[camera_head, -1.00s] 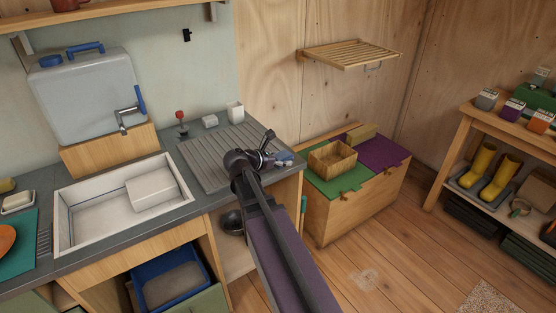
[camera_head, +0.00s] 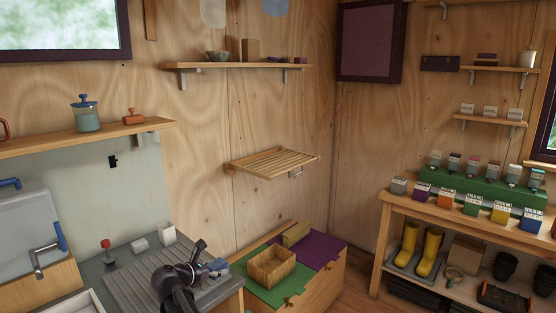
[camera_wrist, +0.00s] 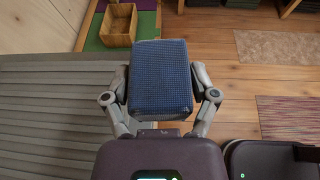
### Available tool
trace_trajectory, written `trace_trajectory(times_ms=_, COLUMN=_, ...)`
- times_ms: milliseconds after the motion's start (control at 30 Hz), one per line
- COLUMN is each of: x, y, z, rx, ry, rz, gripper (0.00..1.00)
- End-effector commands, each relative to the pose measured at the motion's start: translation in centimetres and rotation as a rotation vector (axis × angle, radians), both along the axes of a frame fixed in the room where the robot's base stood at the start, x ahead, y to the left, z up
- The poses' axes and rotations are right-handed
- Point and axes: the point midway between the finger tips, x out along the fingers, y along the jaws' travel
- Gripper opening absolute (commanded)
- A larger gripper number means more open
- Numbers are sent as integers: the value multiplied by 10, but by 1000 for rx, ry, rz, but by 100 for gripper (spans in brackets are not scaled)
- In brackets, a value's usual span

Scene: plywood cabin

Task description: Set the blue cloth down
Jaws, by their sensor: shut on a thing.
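The blue cloth (camera_wrist: 160,78) is a folded, textured block between the two fingers of my gripper (camera_wrist: 158,98) in the wrist view. The fingers press on its left and right sides. In the head view my gripper (camera_head: 205,268) is at the right end of the grey ridged drainer, and a small bluish bit of the cloth (camera_head: 218,265) shows beside it. The drainer (camera_wrist: 45,110) fills the left of the wrist view. The cloth appears near its right edge; I cannot tell whether it touches the surface.
A wooden box (camera_head: 270,268) stands on a chest with green and purple lids (camera_head: 318,250), right of the counter. A slatted rack (camera_head: 272,162) is on the wall above. White containers (camera_head: 167,234) stand behind the drainer. Wooden floor (camera_wrist: 235,110) lies beyond the counter edge.

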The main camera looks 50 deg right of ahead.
Motion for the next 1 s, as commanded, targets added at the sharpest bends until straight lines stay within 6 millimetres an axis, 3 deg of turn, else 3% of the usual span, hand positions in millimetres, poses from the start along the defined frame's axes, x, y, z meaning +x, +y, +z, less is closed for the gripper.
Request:
trace_trajectory(times_ms=33, x=0, y=0, z=14, rx=0, ry=0, rz=0, gripper=35)
trace_trajectory(times_ms=233, x=0, y=0, z=30, rx=0, ry=0, rz=0, gripper=35)
trace_trajectory(times_ms=1000, x=1, y=2, z=32, rx=0, ry=0, rz=4, gripper=34)
